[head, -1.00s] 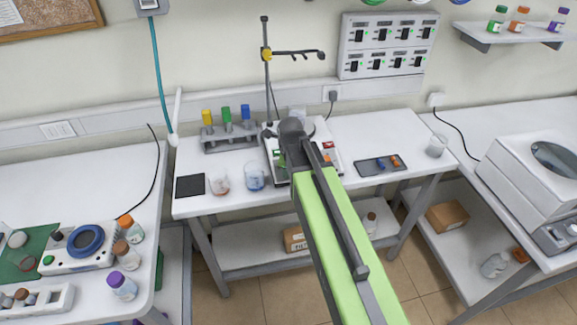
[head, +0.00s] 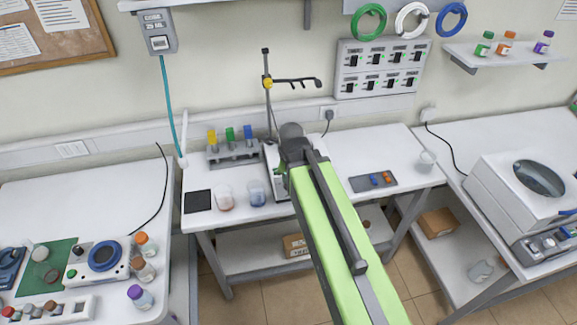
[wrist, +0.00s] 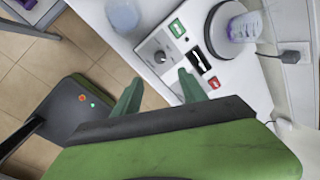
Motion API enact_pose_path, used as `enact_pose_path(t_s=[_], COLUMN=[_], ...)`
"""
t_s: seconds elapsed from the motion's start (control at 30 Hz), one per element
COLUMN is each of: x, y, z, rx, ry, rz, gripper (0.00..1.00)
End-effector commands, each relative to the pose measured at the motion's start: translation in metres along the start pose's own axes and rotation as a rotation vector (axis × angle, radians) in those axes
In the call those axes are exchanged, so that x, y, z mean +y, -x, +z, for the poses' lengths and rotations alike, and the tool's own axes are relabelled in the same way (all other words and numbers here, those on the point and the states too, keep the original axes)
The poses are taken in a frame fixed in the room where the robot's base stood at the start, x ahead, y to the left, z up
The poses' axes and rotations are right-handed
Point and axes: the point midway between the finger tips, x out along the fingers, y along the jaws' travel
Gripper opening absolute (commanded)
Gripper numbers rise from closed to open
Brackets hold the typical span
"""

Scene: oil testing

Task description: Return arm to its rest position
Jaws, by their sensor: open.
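My gripper (wrist: 160,88) shows in the wrist view as two green fingers spread apart with nothing between them. Beyond the fingertips is a white instrument (wrist: 150,57) with a knob, a green switch and a round grey plate. A clear beaker with purple markings (wrist: 243,27) stands on that plate. In the head view my green arm reaches up from the bottom right toward the middle table and ends over the instrument (head: 272,160). My arm hides most of the instrument and the gripper fingers there.
A stand (head: 267,90) rises behind. Side benches flank it, with a large white machine (head: 520,190) on the right.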

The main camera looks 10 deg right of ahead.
Motion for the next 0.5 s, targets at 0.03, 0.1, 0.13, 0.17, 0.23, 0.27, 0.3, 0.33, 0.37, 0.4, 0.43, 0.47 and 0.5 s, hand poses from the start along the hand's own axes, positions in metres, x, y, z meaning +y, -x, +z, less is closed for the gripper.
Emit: enact_pose_path(t_s=[0.03,0.1,0.13,0.17,0.23,0.27,0.3,0.33,0.37,0.4,0.43,0.47,0.5], x=[-0.002,-0.002,-0.002,-0.001,-0.001,-0.001,0.0,0.0,0.0,0.0,0.0,0.0,0.0], y=[0.022,0.033,0.036,0.039,0.041,0.041,0.041,0.04,0.04,0.039,0.039,0.039,0.039], z=[0.001,0.001,0.001,0.0,0.0,0.0,0.0,0.0,0.0,0.0,0.0,0.0,0.0], rx=[0.0,0.0,0.0,0.0,0.0,0.0,0.0,0.0,0.0,0.0,0.0,0.0,0.0], ry=[0.0,0.0,0.0,0.0,0.0,0.0,0.0,0.0,0.0,0.0,0.0,0.0,0.0], rz=[0.0,0.0,0.0,0.0,0.0,0.0,0.0,0.0,0.0,0.0,0.0,0.0,0.0], gripper=[0.5,0.5,0.5,0.5,0.5,0.5,0.5,0.5,0.5,0.5,0.5,0.5,0.5])
